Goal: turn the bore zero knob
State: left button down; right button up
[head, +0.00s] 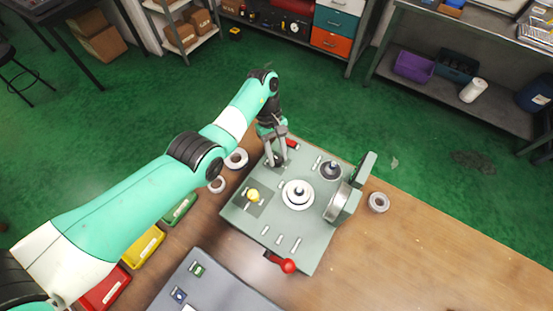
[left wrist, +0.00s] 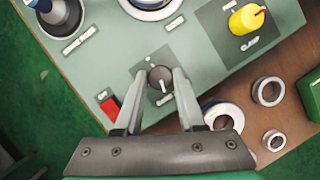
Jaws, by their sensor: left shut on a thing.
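The grey-green bench fixture (head: 307,242) stands on the wooden table. A small dark round knob with a white pointer line (left wrist: 156,78) sits on a dark square plate near the fixture's edge; its label is not readable, so I take it for the bore zero knob. My left gripper (head: 277,162) reaches down onto this knob at the fixture's far left corner and mostly hides it in the head view. In the left wrist view the fingers of the left gripper (left wrist: 160,75) are shut on the knob's two sides. My right gripper is not in view.
A yellow knob (head: 253,195), a central spindle (head: 299,194) and a red ball lever (head: 288,266) stand on the fixture. A red part (left wrist: 109,106) lies close to the left finger. Metal rings (head: 237,158) lie beside the fixture. Table right of it is mostly clear.

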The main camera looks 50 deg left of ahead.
pick_arm(q)
jog(key=shift+m+g+b, duration=0.3)
jog(key=shift+m+b, duration=0.4)
jog(key=c, duration=0.5)
grip_release()
